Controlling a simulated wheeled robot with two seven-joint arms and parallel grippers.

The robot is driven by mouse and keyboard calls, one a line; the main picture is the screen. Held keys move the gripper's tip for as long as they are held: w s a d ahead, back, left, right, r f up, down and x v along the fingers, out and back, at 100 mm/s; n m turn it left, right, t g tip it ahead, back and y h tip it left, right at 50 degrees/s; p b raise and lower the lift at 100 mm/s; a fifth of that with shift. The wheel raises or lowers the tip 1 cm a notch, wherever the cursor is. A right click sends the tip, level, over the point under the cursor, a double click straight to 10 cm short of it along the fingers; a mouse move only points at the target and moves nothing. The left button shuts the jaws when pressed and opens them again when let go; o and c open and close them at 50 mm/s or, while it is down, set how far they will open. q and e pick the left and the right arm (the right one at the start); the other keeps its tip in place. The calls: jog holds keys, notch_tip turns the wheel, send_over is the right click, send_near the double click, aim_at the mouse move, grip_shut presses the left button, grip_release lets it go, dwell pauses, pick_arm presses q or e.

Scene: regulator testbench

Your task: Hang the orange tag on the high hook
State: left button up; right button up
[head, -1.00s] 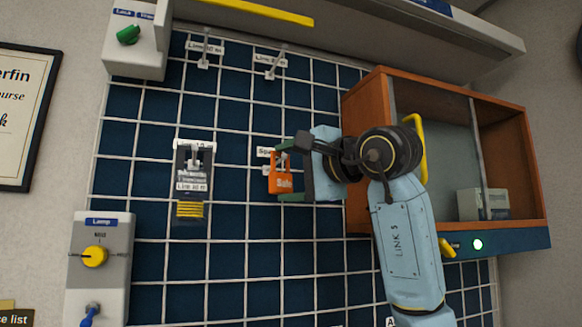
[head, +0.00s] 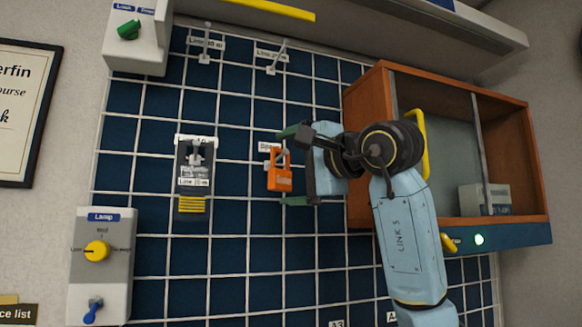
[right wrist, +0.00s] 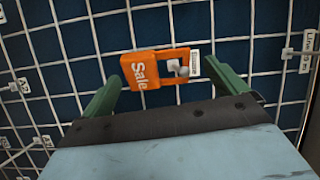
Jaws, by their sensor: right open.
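The orange tag (head: 279,180) hangs on a small hook with a label partly reading "Spa" on the blue grid panel. It also shows in the right wrist view (right wrist: 150,70), with "Sale" on its face and the hook through its opening. My right gripper (head: 284,167) is open, its green fingers above and below the tag in the head view. In the right wrist view the open gripper (right wrist: 168,72) has the tag between its fingertips, with gaps on both sides. Two labelled hooks, a left one (head: 205,56) and a right one (head: 273,66), are empty near the panel's top. My left gripper is out of view.
A grey tag with yellow stripes (head: 193,190) hangs left of the orange tag. An orange-brown open cabinet (head: 361,95) stands right, behind my right arm. A lamp switch box (head: 120,270) is at lower left. The panel between the tags and upper hooks is clear.

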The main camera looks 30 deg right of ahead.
jog(key=shift+s, duration=0.15)
jog(key=s+d+b, duration=0.2)
jog(key=s, duration=1.1)
jog(key=shift+b, duration=0.35)
